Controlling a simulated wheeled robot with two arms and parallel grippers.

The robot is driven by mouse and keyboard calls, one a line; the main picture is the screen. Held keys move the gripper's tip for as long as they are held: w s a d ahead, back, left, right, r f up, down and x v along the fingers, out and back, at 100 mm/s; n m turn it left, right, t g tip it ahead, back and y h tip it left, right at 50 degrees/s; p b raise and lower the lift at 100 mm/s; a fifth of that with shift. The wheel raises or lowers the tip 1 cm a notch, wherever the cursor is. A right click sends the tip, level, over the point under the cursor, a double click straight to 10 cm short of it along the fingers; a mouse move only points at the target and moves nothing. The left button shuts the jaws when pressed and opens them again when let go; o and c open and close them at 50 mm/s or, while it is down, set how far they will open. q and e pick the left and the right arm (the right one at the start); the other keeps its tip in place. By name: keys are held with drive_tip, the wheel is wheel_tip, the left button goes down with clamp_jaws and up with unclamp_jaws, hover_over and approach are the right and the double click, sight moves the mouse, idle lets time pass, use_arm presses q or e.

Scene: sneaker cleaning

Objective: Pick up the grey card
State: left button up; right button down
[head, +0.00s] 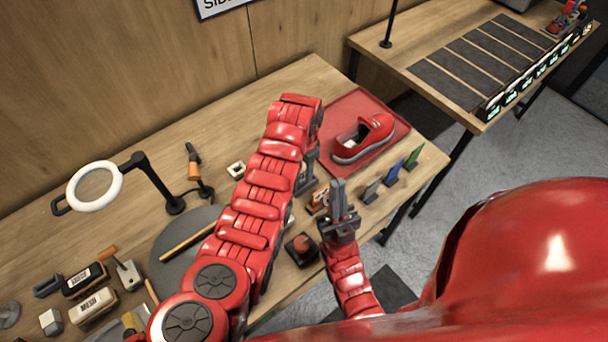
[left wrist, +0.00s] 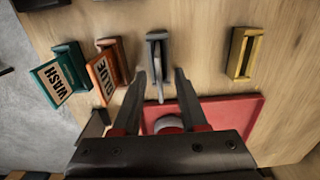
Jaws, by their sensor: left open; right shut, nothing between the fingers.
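In the left wrist view, the grey card (left wrist: 160,88) shows as a thin grey strip, nearly edge-on, at a dark grey holder (left wrist: 158,45). My left gripper (left wrist: 160,76) is open, with one finger on each side of the card in the picture. I cannot tell whether either finger touches it. In the head view, a grey card (head: 371,190) stands near the table's front edge, right of my left gripper (head: 306,183), which is partly hidden by its arm. My right gripper (head: 339,186) is shut and empty, pointing up near the front edge.
In the left wrist view, an orange GLUE card (left wrist: 103,76), a teal WASH card (left wrist: 54,82) and a yellow holder (left wrist: 243,54) flank the grey one. A red sneaker (head: 366,142) lies on a red mat (head: 345,104). A ring lamp (head: 94,204) stands left.

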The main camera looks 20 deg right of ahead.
sight(304, 179)
use_arm(q)
drive_tip(key=shift+f, duration=1.3)
drive_tip(key=shift+c, duration=0.3)
clamp_jaws()
